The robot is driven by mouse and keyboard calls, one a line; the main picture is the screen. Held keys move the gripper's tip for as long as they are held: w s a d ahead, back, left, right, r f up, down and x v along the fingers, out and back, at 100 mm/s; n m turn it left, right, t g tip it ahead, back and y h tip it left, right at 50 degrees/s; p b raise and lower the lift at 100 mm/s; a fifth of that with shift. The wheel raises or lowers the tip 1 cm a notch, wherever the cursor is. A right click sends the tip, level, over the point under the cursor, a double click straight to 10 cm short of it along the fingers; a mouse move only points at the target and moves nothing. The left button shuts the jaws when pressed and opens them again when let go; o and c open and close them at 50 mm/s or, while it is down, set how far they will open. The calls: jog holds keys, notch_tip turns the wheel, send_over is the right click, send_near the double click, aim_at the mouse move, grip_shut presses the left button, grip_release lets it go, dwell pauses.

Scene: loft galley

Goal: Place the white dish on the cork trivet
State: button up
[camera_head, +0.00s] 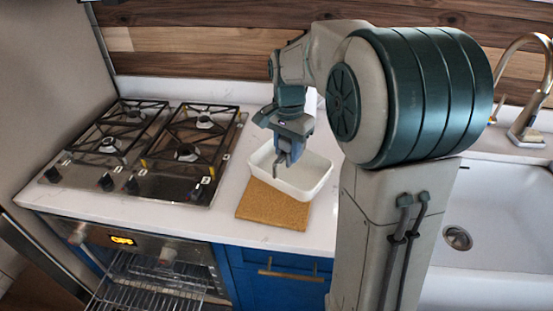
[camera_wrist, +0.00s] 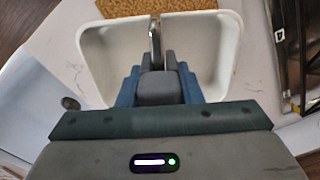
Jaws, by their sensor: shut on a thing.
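The white dish (camera_head: 313,178) is a rectangular, open, empty tray over the back part of the cork trivet (camera_head: 262,210). The trivet is a flat brown square on the white counter, and its front part shows uncovered. I cannot tell whether the dish touches it or hangs just above. My gripper (camera_head: 282,168) points down and is shut on the dish. In the wrist view the fingers (camera_wrist: 154,48) reach across the dish (camera_wrist: 102,50) to its far rim. A strip of the trivet (camera_wrist: 150,6) shows beyond that rim.
A gas hob (camera_head: 150,150) with black grates lies left of the trivet. Below it the oven (camera_head: 150,262) is open with a wire rack showing. A white sink (camera_head: 500,215) with a brass tap (camera_head: 530,100) is on the right. Counter in front of the trivet is clear.

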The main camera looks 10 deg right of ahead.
jog(key=shift+w+a+f, duration=0.8)
jog(key=shift+w+a, duration=0.15)
jog(key=shift+w, duration=0.05)
jog(key=shift+f+p, duration=0.55)
jog(key=shift+f, duration=1.45)
jog(key=shift+f, duration=0.1)
jog(key=o, duration=1)
jog(key=shift+c, duration=0.2)
notch_tip(320, 180, up, 12)
jog(key=f, duration=0.1)
jog(key=s+f+n+t, duration=0.3)
jog(key=s+n, duration=0.7)
jog(key=s, duration=1.2)
jog(key=shift+f+b, duration=0.4)
jog(key=shift+f, duration=0.15)
